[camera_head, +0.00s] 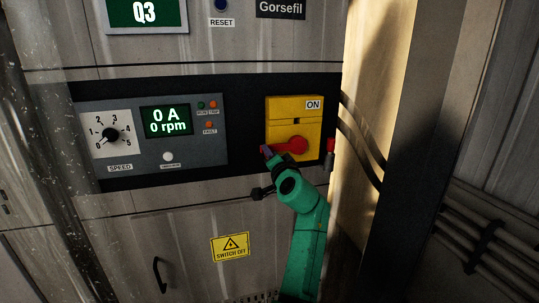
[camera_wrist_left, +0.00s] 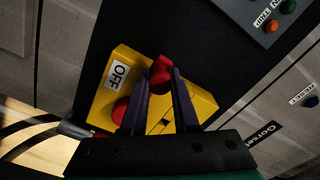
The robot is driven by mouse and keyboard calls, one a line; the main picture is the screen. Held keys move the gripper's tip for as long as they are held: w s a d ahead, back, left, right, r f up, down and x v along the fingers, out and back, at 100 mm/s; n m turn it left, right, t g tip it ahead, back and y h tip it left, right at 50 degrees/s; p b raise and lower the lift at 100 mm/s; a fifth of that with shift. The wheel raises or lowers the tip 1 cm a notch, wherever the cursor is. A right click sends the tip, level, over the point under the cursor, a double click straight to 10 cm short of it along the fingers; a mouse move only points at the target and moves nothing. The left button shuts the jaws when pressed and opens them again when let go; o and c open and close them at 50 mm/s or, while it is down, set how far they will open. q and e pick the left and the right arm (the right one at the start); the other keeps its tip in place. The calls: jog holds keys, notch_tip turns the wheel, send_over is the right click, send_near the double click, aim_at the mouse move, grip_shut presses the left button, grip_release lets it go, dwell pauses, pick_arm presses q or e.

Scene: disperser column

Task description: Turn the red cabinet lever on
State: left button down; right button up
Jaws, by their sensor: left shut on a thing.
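The red cabinet lever (camera_head: 291,145) sits on a yellow switch box (camera_head: 306,114) on the black panel strip. Its handle points left, roughly horizontal, in the head view. An ON label is at the box's top right. The lever's red end (camera_wrist_left: 160,72) and round hub (camera_wrist_left: 121,109) show in the left wrist view, with an OFF label on the yellow box (camera_wrist_left: 205,103). My left gripper (camera_head: 270,155) comes from below and is shut on the handle's end; its dark fingers (camera_wrist_left: 162,92) lie on either side of it. My right gripper is not in view.
Left of the switch is a grey control plate with a speed dial (camera_head: 111,135) and a display (camera_head: 166,121) reading 0 A, 0 rpm. A small red-topped part (camera_head: 331,146) stands just right of the box. A beige column (camera_head: 372,60) rises at the right.

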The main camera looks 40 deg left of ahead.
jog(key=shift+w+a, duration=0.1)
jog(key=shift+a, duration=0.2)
pick_arm(q)
jog(key=shift+a, duration=0.1)
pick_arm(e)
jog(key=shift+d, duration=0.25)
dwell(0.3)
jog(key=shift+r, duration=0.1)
